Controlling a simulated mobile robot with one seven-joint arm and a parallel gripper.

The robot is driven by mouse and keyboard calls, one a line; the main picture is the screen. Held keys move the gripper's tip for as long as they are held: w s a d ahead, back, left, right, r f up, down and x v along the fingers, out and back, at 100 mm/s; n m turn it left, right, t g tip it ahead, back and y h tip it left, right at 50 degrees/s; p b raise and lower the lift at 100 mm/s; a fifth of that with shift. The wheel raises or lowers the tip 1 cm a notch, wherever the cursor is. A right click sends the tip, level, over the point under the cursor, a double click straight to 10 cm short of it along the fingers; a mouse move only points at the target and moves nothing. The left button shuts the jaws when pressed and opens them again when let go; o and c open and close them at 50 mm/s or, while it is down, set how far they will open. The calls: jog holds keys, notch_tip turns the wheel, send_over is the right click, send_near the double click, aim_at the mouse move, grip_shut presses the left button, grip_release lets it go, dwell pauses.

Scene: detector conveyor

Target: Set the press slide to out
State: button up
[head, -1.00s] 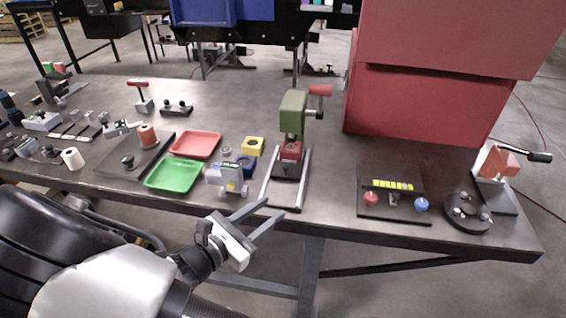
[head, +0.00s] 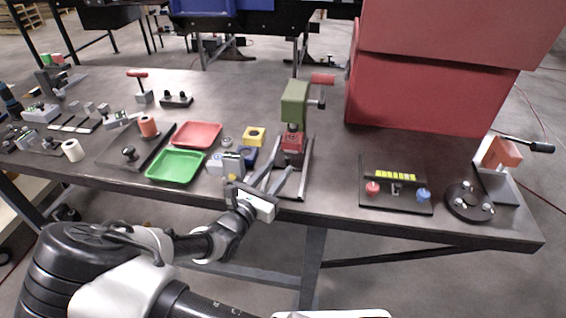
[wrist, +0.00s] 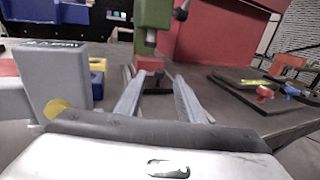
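The green press (head: 293,105) with a red handle (head: 322,79) stands at the middle of the bench. Its red slide block (head: 292,146) sits low under the press head, between two light rails (head: 307,165); it also shows between my fingers in the wrist view (wrist: 149,65). My gripper (head: 278,174) is at the front end of the rails, fingers pointing toward the block. In the wrist view my gripper (wrist: 158,92) has its fingers spread, with nothing seen between them close by; the block is farther ahead. The fingers partly cover the front of the rails.
A grey device (wrist: 55,80) is close at the left of my gripper. Blue (head: 248,154) and yellow (head: 254,136) blocks and green (head: 177,167) and red (head: 197,135) trays lie left. A dark panel with knobs (head: 395,205) is right. The red cabinet (head: 430,95) stands behind.

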aim_at(286, 159)
jog(key=shift+x, duration=2)
grip_shut()
